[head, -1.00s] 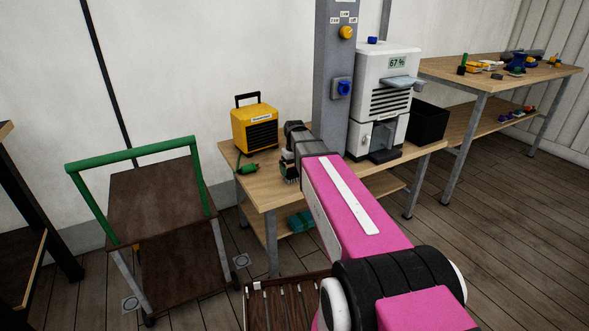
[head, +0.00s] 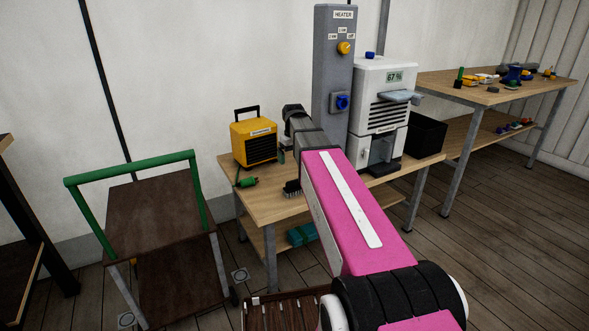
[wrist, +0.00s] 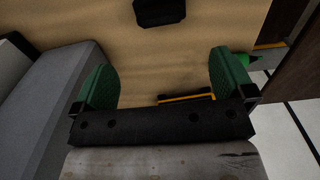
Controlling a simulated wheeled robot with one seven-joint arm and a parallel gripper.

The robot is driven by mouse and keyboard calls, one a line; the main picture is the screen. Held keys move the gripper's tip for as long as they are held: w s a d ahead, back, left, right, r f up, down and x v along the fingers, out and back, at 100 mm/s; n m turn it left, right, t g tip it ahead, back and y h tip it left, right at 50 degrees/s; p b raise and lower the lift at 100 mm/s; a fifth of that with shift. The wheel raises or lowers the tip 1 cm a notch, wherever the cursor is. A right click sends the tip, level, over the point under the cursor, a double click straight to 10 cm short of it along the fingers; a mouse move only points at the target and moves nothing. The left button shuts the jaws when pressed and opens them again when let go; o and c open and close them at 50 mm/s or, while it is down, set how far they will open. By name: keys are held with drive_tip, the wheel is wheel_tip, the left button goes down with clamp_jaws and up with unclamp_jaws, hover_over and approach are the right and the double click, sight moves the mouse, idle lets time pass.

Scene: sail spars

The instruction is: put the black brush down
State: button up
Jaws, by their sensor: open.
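The black brush (head: 292,188) rests on the wooden workbench (head: 262,204) near its front edge, bristles down. What looks like its top shows as a dark block (wrist: 160,12) at the top edge of the wrist view. My gripper (head: 282,156) is above the bench, mostly hidden behind my arm in the head view. In the wrist view its green fingers (wrist: 163,82) are spread apart with nothing between them. The brush lies clear of the fingers.
A yellow heater (head: 254,138) and a green tool (head: 246,181) are left of my gripper. A grey column (head: 333,75) and a white machine (head: 380,105) stand to the right. A green-handled cart (head: 160,205) stands left of the bench.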

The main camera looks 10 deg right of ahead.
drive_tip(key=s+f+m, duration=0.3)
drive_tip(key=s+f, duration=1.7)
drive_tip(key=s, duration=0.1)
drive_tip(key=shift+s+f+m, duration=0.15)
drive_tip(key=shift+f+m, duration=0.15)
drive_tip(key=shift+f, duration=0.1)
